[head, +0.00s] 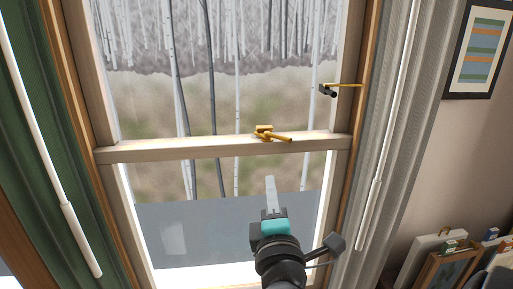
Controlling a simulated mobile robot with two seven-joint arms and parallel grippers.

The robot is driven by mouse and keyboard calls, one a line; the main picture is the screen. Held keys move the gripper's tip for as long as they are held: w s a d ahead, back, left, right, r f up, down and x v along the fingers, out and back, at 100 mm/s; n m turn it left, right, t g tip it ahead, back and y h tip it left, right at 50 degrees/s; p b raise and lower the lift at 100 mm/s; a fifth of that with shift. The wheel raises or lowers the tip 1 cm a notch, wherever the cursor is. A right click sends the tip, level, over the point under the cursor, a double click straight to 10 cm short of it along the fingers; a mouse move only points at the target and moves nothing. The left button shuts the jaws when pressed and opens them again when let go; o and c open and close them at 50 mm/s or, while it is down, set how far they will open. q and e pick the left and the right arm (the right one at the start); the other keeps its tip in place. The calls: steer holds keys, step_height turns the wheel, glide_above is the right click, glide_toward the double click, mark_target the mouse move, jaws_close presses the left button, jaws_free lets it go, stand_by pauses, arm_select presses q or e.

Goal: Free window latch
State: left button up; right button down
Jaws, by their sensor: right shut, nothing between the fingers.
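The gold window latch (268,133) sits on the middle rail of the window (200,149). Its lever points to the right and slightly toward me. My right gripper (270,180) is upright in front of the lower pane, below the latch and apart from it. Its fingers are together, with nothing between them. A second gold fitting with a dark end (329,89) is on the right side of the frame, above the rail. My left gripper is not in view.
A green curtain (30,90) with a white rod hangs at the left, and a grey curtain (385,120) with a white rod (374,190) at the right. A striped picture (480,50) hangs on the right wall. Framed pictures (440,268) lean at the lower right.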

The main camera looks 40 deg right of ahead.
steer(key=p, duration=0.3)
glide_toward(272, 136)
steer(key=w, duration=0.2)
steer(key=shift+w+d+r, duration=0.15)
steer(key=shift+d, duration=0.75)
steer(key=shift+w+d+r, duration=0.1)
steer(key=shift+w+d, duration=0.05)
steer(key=shift+d, duration=0.8)
